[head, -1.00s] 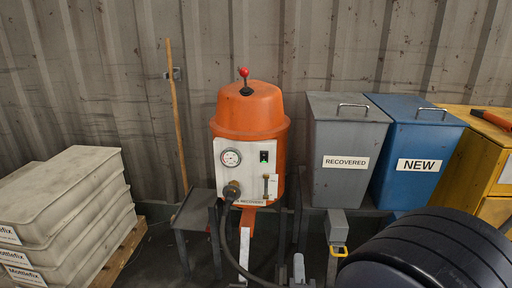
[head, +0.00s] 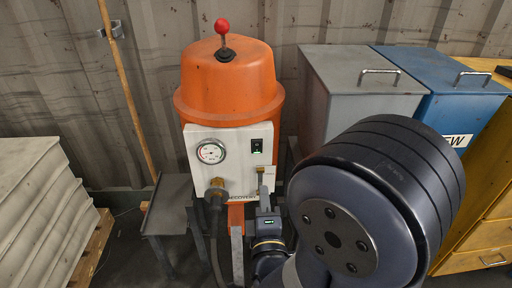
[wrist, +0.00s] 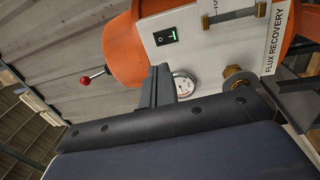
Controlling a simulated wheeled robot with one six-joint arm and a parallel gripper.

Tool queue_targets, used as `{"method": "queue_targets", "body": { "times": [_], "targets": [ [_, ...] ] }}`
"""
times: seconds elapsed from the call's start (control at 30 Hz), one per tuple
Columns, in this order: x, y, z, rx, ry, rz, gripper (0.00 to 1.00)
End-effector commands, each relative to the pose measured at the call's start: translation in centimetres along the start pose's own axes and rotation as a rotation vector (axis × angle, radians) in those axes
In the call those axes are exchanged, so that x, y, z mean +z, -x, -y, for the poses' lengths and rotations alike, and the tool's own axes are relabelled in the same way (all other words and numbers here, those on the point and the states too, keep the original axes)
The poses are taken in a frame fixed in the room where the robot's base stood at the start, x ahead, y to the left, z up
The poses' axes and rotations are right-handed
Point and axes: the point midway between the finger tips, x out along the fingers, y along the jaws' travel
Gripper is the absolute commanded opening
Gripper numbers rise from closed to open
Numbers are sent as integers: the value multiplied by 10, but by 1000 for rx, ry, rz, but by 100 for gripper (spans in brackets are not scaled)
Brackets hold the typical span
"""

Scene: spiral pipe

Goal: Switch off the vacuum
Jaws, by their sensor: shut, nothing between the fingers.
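The vacuum is an orange domed drum (head: 230,85) with a white front panel (head: 190,145) and a red-knobbed lever (head: 222,27) on top. My gripper (head: 263,192) is shut and empty, below the switch, in front of the panel's lower right. In the wrist view its fingers (wrist: 160,70) point towards the panel and partly cover the gauge (wrist: 184,85). I cannot tell whether they touch the panel.
A dark hose with a brass fitting (head: 215,190) hangs from the panel's lower left. A grey bin (head: 345,85) and a blue bin (head: 455,90) stand to the right, beside a yellow cabinet (head: 485,210). A wooden pole (head: 125,90) leans at the left. Pale stacked sacks (head: 40,210) lie at far left.

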Motion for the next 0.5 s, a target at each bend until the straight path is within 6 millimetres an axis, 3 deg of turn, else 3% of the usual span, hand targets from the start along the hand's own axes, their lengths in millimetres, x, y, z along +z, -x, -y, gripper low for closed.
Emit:
{"method": "queue_targets", "body": {
  "times": [0.33,0.5],
  "targets": [
    [0,-1,0,0,0,0,0],
    [0,-13,0,2,-2,4,0]
  ]
}}
